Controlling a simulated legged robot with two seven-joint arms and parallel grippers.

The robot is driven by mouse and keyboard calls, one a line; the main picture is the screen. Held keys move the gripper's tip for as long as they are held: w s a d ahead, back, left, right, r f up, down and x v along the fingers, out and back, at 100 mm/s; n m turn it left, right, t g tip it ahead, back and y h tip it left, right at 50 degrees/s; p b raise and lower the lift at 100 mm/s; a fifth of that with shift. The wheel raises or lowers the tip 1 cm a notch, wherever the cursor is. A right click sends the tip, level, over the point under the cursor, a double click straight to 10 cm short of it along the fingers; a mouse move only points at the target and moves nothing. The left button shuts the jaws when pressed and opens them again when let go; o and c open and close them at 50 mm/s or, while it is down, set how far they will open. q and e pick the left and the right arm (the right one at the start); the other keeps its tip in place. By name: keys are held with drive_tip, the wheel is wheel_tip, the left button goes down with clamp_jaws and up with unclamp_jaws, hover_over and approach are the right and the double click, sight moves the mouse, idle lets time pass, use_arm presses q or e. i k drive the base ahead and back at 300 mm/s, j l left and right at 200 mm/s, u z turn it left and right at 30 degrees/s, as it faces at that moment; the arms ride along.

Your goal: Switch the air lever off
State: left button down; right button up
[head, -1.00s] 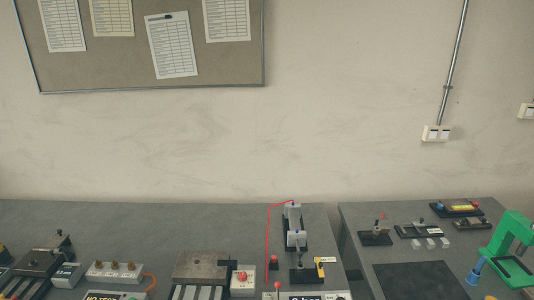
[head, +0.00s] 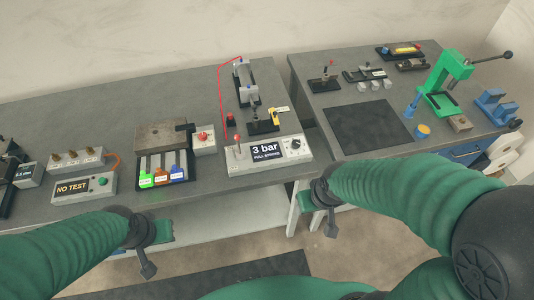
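A grey control box (head: 270,154) stands at the front edge of the left bench. Its display reads "3 bar" and "FULL STROKE". A lever with a red knob (head: 237,139) stands roughly upright at its left end, and a round dial (head: 295,144) sits at its right end. I cannot tell which lever is the air lever; a yellow handle (head: 280,112) also shows on a black fixture behind the box. My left gripper (head: 148,266) is low, in front of the bench and left of the box. My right gripper (head: 331,226) is below and right of the box. Neither touches it; their fingers are too small to read.
A red tube (head: 220,88) runs behind the box to a grey cylinder unit (head: 243,80). A block with coloured tags (head: 162,174) and a red-button box (head: 204,141) stand to the left. A gap separates the right bench (head: 300,66), which holds a green press (head: 444,85).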

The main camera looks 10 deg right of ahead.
sight(237, 138)
drive_tip(key=i+j+u, duration=0.25)
drive_tip(key=i, duration=0.2)
drive_tip(key=i+u, duration=0.2)
drive_tip(key=i, duration=0.25)
